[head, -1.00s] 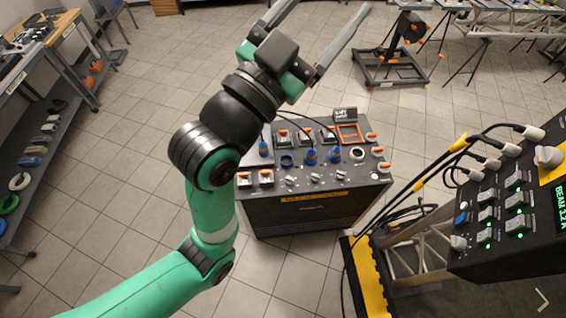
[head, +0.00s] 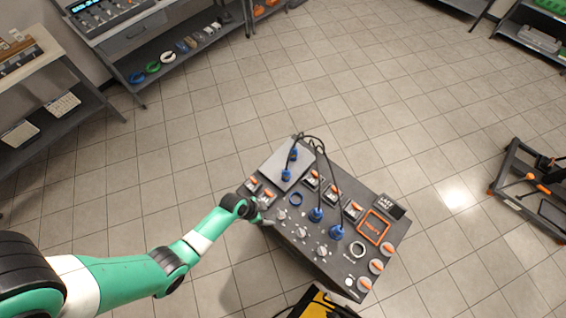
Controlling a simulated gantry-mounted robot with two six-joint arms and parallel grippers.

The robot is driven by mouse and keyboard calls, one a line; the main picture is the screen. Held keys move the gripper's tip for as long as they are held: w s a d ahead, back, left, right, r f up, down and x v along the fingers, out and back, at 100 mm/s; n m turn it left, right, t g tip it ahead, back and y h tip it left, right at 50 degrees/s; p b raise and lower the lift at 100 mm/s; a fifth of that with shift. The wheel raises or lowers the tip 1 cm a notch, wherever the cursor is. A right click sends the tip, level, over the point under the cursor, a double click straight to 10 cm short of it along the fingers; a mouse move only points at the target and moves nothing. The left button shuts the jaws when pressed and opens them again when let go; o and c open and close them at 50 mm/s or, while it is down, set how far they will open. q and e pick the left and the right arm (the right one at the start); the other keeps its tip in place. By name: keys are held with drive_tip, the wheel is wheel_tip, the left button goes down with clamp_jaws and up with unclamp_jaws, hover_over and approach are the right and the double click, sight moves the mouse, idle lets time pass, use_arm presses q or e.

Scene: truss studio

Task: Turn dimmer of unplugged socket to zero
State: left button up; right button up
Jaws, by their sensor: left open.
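The black dimmer box (head: 400,235) stands on the floor at the centre of the head view, its top panel turned diagonally. My left gripper (head: 263,217) is open at the box's left edge, close to that knob and apparently empty. Its fingers are small and partly hidden by the wrist. My right gripper is out of view.
More dimmer knobs (head: 301,232) continue down the row. A blue plug (head: 287,175) is at a grey plate (head: 272,166) on the panel's upper left. Orange switches (head: 376,266) line the right edge. Yellow-black gear (head: 318,303) is below the box; tiled floor lies open around it.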

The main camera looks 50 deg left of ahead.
sight(280, 215)
use_arm(q)
drive_tip(key=b+x, duration=1.1)
drive_tip(key=shift+w+r, duration=0.15)
drive_tip(key=shift+w, duration=0.15)
drive_tip(key=shift+w+d+f+b, duration=0.1)
drive_tip(key=shift+w+f+b, duration=0.15)
drive_tip(key=shift+f+b, duration=0.1)
clamp_jaws()
